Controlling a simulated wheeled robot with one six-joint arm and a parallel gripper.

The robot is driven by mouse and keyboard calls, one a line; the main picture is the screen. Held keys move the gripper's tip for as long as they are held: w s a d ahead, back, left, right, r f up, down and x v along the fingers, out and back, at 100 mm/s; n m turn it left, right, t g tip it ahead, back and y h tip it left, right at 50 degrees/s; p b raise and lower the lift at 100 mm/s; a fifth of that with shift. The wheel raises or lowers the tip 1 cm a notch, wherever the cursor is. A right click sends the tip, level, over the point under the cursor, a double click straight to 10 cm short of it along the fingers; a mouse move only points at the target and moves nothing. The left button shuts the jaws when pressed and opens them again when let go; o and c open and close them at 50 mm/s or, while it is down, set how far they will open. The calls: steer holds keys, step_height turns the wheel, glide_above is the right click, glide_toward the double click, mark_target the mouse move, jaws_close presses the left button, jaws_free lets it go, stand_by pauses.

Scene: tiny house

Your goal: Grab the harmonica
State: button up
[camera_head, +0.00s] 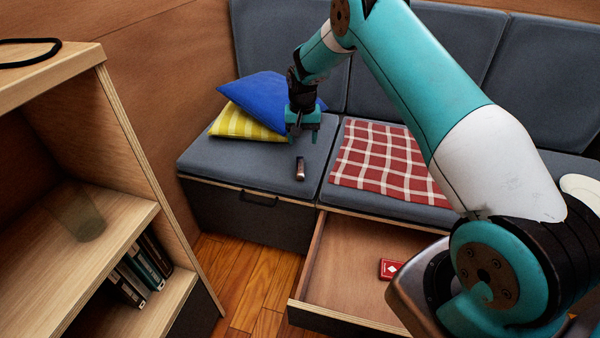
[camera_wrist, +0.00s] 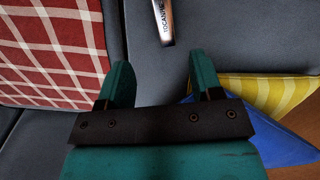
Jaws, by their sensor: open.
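The harmonica (camera_head: 300,169) is a small dark and silvery bar lying on the grey seat cushion (camera_head: 240,165), toward its front right part. In the wrist view the harmonica (camera_wrist: 163,22) shows at the top edge with lettering on it, partly cut off by the frame. My gripper (camera_head: 303,138) is open and empty above the cushion, farther back than the harmonica. In the wrist view my gripper's two teal fingers (camera_wrist: 155,80) are spread apart, and the harmonica lies beyond their tips, apart from them.
Blue (camera_head: 262,98) and yellow striped (camera_head: 240,124) pillows lie behind and left of my gripper. A red checked cloth (camera_head: 385,160) covers the right cushion. An open drawer (camera_head: 345,265) holds a red card box (camera_head: 390,269). A wooden shelf (camera_head: 75,230) stands at left.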

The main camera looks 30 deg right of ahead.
steer(key=b, duration=0.1)
glide_above(300, 165)
steer(key=f, duration=0.5)
steer(key=shift+s+d+f, duration=0.15)
steer(key=shift+d+f, duration=0.1)
steer(key=shift+f, duration=0.1)
steer(key=f, duration=0.1)
steer(key=f+b, duration=0.1)
steer(key=f, duration=0.3)
steer(key=shift+w+a+b, duration=0.2)
steer(key=shift+w+b, duration=0.05)
steer(key=shift+b, duration=0.05)
steer(key=c, duration=1)
steer(key=shift+r, duration=0.1)
